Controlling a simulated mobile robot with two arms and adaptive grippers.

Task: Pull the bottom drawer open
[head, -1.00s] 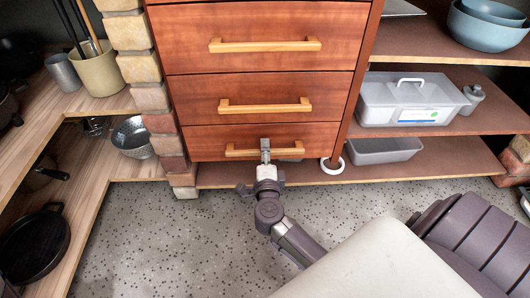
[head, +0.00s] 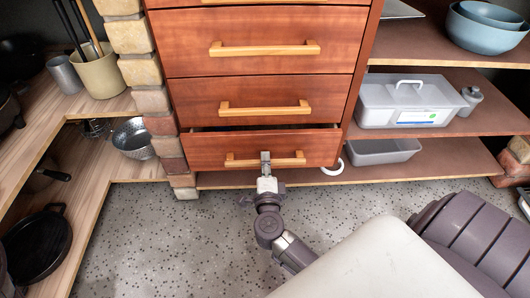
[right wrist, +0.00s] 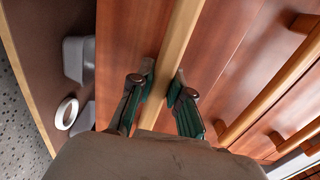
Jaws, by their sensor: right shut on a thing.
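The bottom drawer (head: 210,151) of the reddish wooden cabinet stands partly open, with a dark gap along its top edge. Its light wooden handle (head: 240,162) runs across the front. My right gripper (head: 265,158) is shut on this handle near its middle. In the right wrist view the handle (right wrist: 178,50) passes between the two fingers of the gripper (right wrist: 160,95), one on each side. The inside of the drawer is hidden but for the dark gap. My left gripper is not in view.
Two shut drawers, a middle one (head: 200,100) and an upper one (head: 190,45), are above. A white ring (head: 333,170) and a grey bin (head: 385,151) are on the low shelf to the right. A brick pillar (head: 150,100) borders the left. Speckled floor (head: 160,240) lies clear in front.

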